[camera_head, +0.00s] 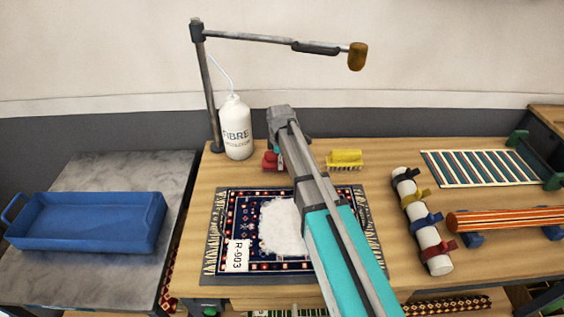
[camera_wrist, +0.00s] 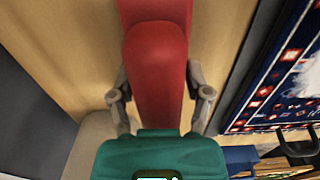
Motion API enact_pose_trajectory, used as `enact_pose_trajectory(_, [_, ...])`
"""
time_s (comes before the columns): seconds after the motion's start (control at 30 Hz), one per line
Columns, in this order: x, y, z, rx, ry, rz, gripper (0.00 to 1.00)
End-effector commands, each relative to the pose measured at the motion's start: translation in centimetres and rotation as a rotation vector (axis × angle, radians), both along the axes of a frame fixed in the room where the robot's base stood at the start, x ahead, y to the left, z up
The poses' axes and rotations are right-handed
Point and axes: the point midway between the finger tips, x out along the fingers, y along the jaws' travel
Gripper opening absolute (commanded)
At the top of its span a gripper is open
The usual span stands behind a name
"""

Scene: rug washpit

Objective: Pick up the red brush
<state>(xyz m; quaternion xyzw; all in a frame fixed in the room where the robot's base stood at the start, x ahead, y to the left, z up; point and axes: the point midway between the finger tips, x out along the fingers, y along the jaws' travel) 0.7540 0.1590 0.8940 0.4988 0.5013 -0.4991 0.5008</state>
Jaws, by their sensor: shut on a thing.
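The red brush (camera_head: 269,161) is on or just above the wooden table, behind the patterned rug, and is largely hidden by my arm in the head view. In the wrist view the red brush (camera_wrist: 157,65) runs up the middle of the picture, between the two grey fingers of my gripper (camera_wrist: 161,100). The fingers are shut on its sides. I cannot tell whether the brush touches the table. In the head view my fingers are hidden behind my arm.
A yellow brush (camera_head: 345,158) stands to the right and a white FIBRE bottle (camera_head: 236,130) to the left. The rug (camera_head: 228,210) with white foam lies in front. A lamp arm (camera_head: 260,38) reaches overhead. A blue tray (camera_head: 88,238) sits on the left counter. A strapped white roll (camera_head: 422,222) lies right.

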Motion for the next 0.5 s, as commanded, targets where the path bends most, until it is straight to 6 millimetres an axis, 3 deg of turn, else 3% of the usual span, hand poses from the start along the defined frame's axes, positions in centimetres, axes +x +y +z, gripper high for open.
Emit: enact_pose_trajectory(0.5, [0.0, 0.0, 1.7, 0.000, -0.001, 0.000, 0.08])
